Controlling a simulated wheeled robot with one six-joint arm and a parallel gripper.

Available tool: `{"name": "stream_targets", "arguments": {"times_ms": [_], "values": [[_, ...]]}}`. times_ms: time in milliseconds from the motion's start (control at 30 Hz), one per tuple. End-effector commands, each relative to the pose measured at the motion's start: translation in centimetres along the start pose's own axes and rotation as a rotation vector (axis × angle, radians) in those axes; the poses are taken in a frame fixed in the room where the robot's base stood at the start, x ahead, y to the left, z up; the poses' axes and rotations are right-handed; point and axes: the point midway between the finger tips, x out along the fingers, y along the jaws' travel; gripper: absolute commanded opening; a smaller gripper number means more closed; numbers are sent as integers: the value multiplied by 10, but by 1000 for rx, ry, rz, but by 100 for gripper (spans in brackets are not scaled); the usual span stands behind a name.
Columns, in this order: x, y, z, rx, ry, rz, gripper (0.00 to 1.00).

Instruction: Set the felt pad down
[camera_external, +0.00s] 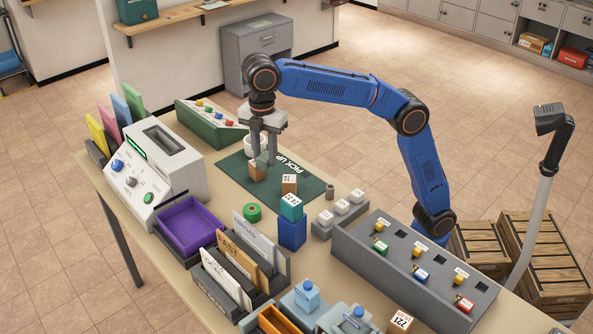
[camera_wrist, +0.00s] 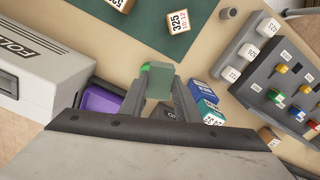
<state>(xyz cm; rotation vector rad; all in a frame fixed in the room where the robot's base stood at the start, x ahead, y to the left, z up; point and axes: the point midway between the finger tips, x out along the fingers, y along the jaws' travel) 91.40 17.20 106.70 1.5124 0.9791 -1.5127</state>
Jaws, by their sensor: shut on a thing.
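My gripper (camera_external: 264,153) is shut on a small muted-green block, which I take for the felt pad (camera_external: 262,160). In the wrist view the pad (camera_wrist: 160,80) sits between the two fingertips (camera_wrist: 161,92). In the outside view the gripper points down over the dark green "PICK UP" mat (camera_external: 236,184). A brown labelled cube (camera_external: 257,171) shows just below the pad; I cannot tell whether they touch. A second labelled cube (camera_external: 289,184) stands on the mat to the right.
A green tape roll (camera_external: 252,212), a teal box on a blue block (camera_external: 293,233) and a purple tray (camera_external: 187,229) stand in front of the mat. A grey machine (camera_external: 155,170) is at left. The mat's left part looks clear.

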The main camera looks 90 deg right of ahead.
Motion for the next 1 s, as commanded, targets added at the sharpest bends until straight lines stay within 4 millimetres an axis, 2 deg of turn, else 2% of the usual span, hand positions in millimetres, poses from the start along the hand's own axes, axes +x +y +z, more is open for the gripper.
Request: {"name": "stream_targets", "arguments": {"times_ms": [33,200,400,600,800,867,1000], "values": [[5,8,19,31,0,0,8],[27,32,80,129,-1,-1,8],[50,52,153,237,0,0,8],[65,61,210,319,0,0,8],[72,64,237,358,1,1,8],[76,64,240,363,0,0,8],[97,64,242,364,-2,-2,8]]}}
